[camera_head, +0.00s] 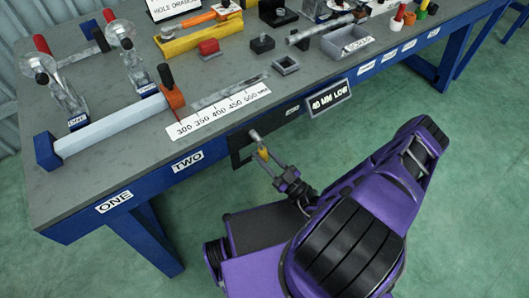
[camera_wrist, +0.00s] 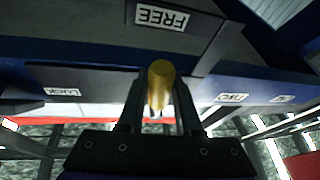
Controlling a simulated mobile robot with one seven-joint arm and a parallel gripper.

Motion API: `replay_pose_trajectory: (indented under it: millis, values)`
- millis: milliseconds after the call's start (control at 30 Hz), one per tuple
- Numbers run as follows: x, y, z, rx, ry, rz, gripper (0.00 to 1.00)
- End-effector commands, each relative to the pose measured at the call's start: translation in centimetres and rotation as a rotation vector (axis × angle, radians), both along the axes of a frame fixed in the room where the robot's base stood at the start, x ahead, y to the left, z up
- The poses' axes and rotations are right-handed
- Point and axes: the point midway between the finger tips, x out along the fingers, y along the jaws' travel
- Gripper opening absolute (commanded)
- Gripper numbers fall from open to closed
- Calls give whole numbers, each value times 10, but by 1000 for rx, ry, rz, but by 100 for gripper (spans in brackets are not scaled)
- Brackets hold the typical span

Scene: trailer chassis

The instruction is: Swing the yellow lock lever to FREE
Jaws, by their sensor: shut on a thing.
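The yellow lock lever (camera_wrist: 159,82) shows end-on in the wrist view, between the two fingers of my gripper (camera_wrist: 159,98). The fingers are shut on it. In the head view the lever (camera_head: 263,153) is a small yellow piece at the bench's front edge, below a grey stub, with my gripper (camera_head: 277,172) around its lower end. The FREE label (camera_wrist: 162,17) appears upside down above the lever in the wrist view. The LOCK label (camera_wrist: 62,92) is to the left, also upside down. The lever's pivot is hard to make out.
A dark panel (camera_head: 240,150) sits on the blue bench front behind the lever. A "40 MM LOW" sign (camera_head: 329,98) juts out to its right. A white ruler strip (camera_head: 218,113) lies on the bench top. The green floor (camera_head: 450,180) is clear to the right.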

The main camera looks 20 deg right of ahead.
Motion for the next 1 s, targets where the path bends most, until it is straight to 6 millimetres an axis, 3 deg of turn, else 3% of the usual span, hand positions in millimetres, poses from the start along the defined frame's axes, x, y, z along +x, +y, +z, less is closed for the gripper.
replay_pose_trajectory:
  millis: [367, 400, 533, 867, 1000]
  values:
    - [-1, 2, -1, 6, 7, 4, 0]
    - [-1, 2, -1, 6, 7, 4, 40]
    - [-1, 1, -1, 5, 6, 3, 63]
    - [-2, 0, -1, 5, 4, 1, 63]
    - [-14, -7, -7, 5, 7, 0, 63]
